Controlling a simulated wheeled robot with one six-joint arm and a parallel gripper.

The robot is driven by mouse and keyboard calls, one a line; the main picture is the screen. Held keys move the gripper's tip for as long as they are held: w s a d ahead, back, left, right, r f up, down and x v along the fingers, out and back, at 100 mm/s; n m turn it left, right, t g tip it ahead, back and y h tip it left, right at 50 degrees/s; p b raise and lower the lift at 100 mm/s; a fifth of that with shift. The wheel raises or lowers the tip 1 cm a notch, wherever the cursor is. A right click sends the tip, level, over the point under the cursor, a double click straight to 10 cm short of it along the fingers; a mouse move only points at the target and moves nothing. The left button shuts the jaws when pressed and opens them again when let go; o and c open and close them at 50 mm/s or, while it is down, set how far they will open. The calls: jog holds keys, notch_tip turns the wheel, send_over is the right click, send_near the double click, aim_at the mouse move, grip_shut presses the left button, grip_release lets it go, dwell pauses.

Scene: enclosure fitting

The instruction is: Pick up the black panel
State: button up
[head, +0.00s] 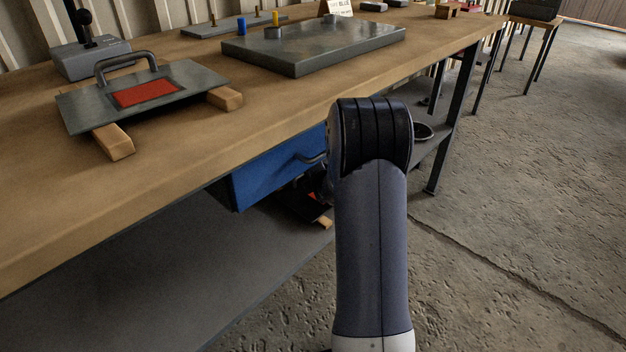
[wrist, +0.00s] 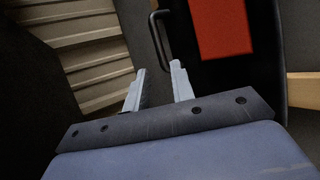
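The black panel (wrist: 191,66) shows in the wrist view at upper right, with a red rectangle (wrist: 221,28) on its face and a dark bar handle (wrist: 154,38) at its left edge. In the head view, a small part of the black panel (head: 300,208) shows below the bench top, mostly hidden. My gripper (wrist: 155,66) is open and empty. In the wrist view its fingertips point toward the handle's lower end and look apart from it. In the head view my gripper is hidden behind my arm and the bench.
A grey panel (head: 75,105) with a handle and red rectangle lies on wooden blocks (head: 114,142) on the bench (head: 190,140). A blue drawer (head: 270,175) hangs beneath the bench top. A thick grey plate (head: 310,50) lies further back. The floor at right is clear.

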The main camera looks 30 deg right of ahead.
aim_at(303, 175)
jog(key=b+x, duration=0.1)
jog(key=x, duration=0.7)
jog(key=shift+w+f, duration=0.1)
jog(key=shift+w, duration=0.1)
grip_shut()
dwell(1.2)
